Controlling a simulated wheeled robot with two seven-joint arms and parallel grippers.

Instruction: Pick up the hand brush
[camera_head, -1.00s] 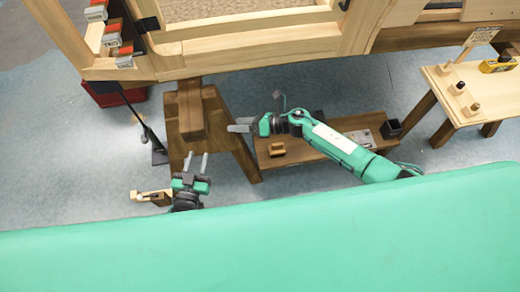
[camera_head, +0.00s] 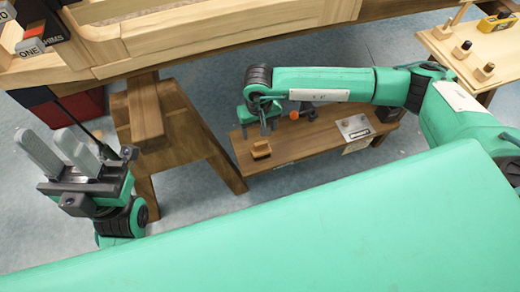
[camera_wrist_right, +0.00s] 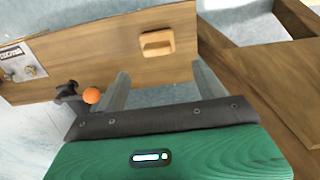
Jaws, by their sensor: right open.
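The hand brush appears to be the small tan wooden piece (camera_head: 261,149) on the low brown bench; it also shows in the right wrist view (camera_wrist_right: 157,43), near the bench edge. My right gripper (camera_head: 268,130) points down just above and behind it in the head view. In the right wrist view, my right gripper (camera_wrist_right: 160,70) is open and empty, with the brush beyond the fingertips, apart from them. My left gripper (camera_head: 40,134) is open and empty at the left, away from the bench.
The low bench (camera_head: 300,140) also holds an orange-ended black tool (camera_head: 304,113) and a plate with a label (camera_head: 355,127). A wooden trestle (camera_head: 165,125) stands left of the bench. The wooden frame (camera_head: 210,40) spans above. A green surface (camera_head: 270,230) fills the foreground.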

